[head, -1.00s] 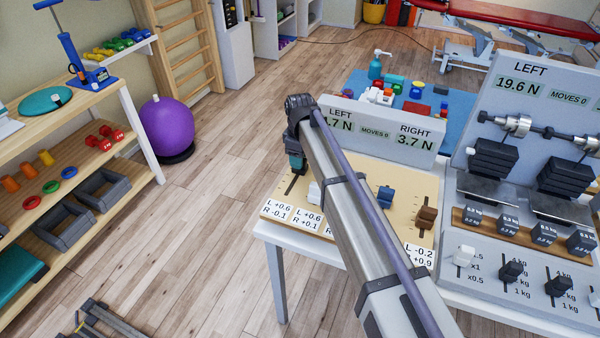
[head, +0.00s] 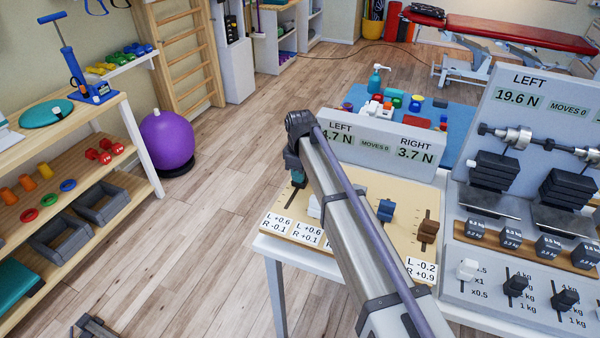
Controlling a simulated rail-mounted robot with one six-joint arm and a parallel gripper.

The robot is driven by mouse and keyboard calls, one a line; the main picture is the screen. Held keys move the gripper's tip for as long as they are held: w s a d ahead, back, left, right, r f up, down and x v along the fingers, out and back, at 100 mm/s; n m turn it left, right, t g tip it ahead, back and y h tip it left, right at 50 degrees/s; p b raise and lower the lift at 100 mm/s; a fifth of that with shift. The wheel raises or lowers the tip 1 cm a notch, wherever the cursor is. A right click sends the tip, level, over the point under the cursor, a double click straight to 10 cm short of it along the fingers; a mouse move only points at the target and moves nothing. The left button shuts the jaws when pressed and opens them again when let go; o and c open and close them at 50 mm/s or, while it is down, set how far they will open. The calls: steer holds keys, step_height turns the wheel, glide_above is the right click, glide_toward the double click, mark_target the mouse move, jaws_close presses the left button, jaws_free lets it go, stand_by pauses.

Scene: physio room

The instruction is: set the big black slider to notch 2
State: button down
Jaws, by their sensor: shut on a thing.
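The wooden slider board (head: 385,249) stands on a white table in front of a grey display reading LEFT 4.7 N and RIGHT 3.7 N. My gripper (head: 297,176) points down at the leftmost slot, near its far end.
A white slider (head: 314,207), partly behind my arm, a blue slider (head: 386,210) and a brown slider (head: 428,231) share the board. My arm covers its middle. A grey weight panel (head: 515,200) with its own knobs stands close on the right.

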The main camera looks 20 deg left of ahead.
mark_target(296, 191)
steer(key=s, duration=0.3)
steer(key=shift+s+d, duration=0.1)
steer(key=c, duration=1)
jaws_free()
steer(key=shift+o, duration=0.2)
steer(key=shift+r, duration=0.1)
step_height(296, 191, up, 11)
steer(key=p, duration=1.1)
steer(key=shift+f, duration=0.2)
